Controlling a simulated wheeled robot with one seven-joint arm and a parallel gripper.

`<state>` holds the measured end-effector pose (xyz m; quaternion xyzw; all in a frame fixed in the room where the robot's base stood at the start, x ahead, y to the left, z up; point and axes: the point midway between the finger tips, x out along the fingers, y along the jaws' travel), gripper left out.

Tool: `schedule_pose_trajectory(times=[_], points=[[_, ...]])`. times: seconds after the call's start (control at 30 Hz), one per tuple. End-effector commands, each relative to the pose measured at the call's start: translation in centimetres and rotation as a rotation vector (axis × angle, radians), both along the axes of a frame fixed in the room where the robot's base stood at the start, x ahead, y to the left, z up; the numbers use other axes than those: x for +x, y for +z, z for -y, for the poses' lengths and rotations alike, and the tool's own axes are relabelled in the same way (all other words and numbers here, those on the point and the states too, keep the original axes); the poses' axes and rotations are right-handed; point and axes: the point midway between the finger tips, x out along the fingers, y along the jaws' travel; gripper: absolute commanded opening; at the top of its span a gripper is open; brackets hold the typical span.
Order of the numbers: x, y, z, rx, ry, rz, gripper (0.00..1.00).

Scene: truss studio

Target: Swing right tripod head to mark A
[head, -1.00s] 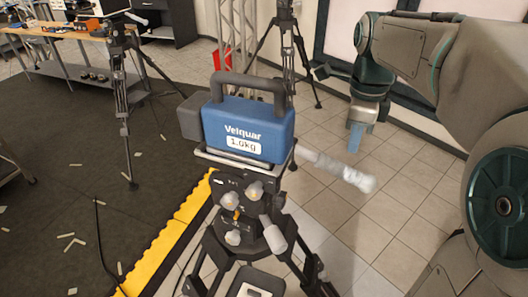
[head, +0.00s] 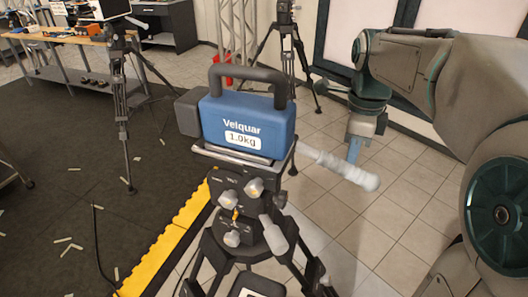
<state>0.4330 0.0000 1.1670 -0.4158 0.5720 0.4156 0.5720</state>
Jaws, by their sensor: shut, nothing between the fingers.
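The near tripod head (head: 229,193) is black with several pale knobs and carries a blue block (head: 246,125) labelled "Velquar 1.0kg" with a dark handle. A pan bar with a pale, translucent-looking grip (head: 345,168) sticks out to the right from the head. My gripper (head: 353,152) has blue fingers pointing down, shut and empty, at the outer part of the grip. Its fingertips overlap the grip's upper edge in the picture; I cannot tell whether they touch. No mark A is legible on the head.
Another tripod (head: 121,90) stands at left on the dark mat, and a third (head: 286,50) stands behind. A yellow mat edge (head: 178,238) runs beside the near tripod. A workbench (head: 55,38) is at back left. Tiled floor at right is open.

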Motion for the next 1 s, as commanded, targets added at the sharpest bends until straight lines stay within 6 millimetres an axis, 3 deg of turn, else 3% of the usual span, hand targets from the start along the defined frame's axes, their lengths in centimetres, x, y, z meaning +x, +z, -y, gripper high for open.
schedule_pose_trajectory(times=[0.5,1.0], points=[[0.0,-2.2,0.0,0.000,0.000,-0.001,0.00],[-0.2,-2.2,0.0,0.000,0.000,0.000,0.00]])
